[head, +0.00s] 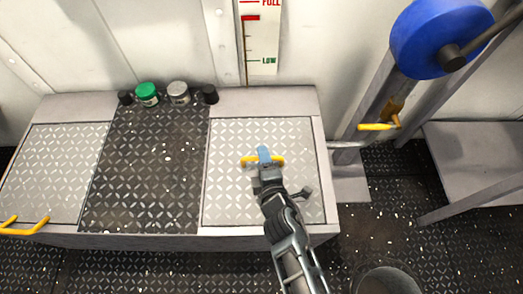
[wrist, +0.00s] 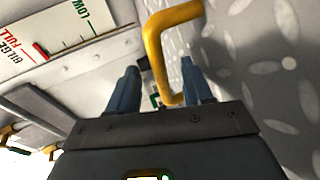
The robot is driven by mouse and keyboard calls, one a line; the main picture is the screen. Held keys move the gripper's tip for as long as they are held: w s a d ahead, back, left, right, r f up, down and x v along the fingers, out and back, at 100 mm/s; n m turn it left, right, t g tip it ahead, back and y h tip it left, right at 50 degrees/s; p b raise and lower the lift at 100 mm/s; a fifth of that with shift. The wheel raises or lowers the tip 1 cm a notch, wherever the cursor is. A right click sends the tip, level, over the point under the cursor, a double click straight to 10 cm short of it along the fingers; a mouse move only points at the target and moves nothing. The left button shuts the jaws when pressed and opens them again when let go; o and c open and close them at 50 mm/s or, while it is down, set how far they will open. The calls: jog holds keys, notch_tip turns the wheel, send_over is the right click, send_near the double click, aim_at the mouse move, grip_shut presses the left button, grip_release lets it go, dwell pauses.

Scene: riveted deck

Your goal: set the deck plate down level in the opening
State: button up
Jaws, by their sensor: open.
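The deck plate (head: 232,200) is a light grey diamond-tread panel with a yellow handle (head: 247,159). It lies in the right bay of the raised platform and looks level, with thin dark lines along its edges. The opening itself is hidden under it. My gripper (head: 264,156) is over the plate at the handle, its blue fingers apart. In the wrist view the yellow handle (wrist: 153,45) reaches down between the two blue fingers of my gripper (wrist: 160,85), with the plate surface (wrist: 265,65) at right. Whether a finger touches the handle cannot be told.
A dark middle panel (head: 140,185) and another light panel (head: 50,165) fill the platform's left. Several small jars, one green-lidded (head: 147,94), stand at its back. A blue wheel (head: 440,35) and a yellow-handled lever (head: 377,126) are at right. A bucket-like rim (head: 388,280) is at front.

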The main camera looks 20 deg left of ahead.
jog(key=shift+p+v, duration=0.85)
jog(key=shift+v, duration=1.45)
jog(key=s+d+m, duration=0.1)
jog(key=s+d, duration=0.1)
jog(key=d, duration=0.1)
jog(key=s+d+m, duration=0.2)
jog(key=d, duration=0.1)
jog(key=s+d+m+h, duration=0.1)
jog(key=s+d, duration=0.1)
jog(key=d, duration=0.1)
jog(key=shift+s+r+m+t, duration=0.1)
jog(key=shift+r+m+t, duration=0.25)
jog(key=shift+m+t, duration=0.05)
jog(key=s+d+r+m+t+h, duration=0.1)
jog(key=s+d+r+m+h, duration=0.1)
jog(key=s+d+r+m, duration=0.55)
jog(key=s+d+r+m+t+h, duration=0.1)
jog(key=s+d+r+m+h, duration=0.2)
jog(key=s+d+r+m, duration=0.45)
jog(key=s+d+r+m+h, duration=0.3)
jog(key=s+d+r+m, duration=0.2)
jog(key=s+d+r, duration=0.5)
notch_tip(320, 180, up, 18)
jog(key=w+p, duration=0.2)
jog(key=p, duration=1.4)
jog(key=shift+w+a+t, duration=0.2)
jog(key=shift+a+t, duration=0.1)
jog(key=shift+a, duration=0.15)
jog(key=shift+f, duration=0.15)
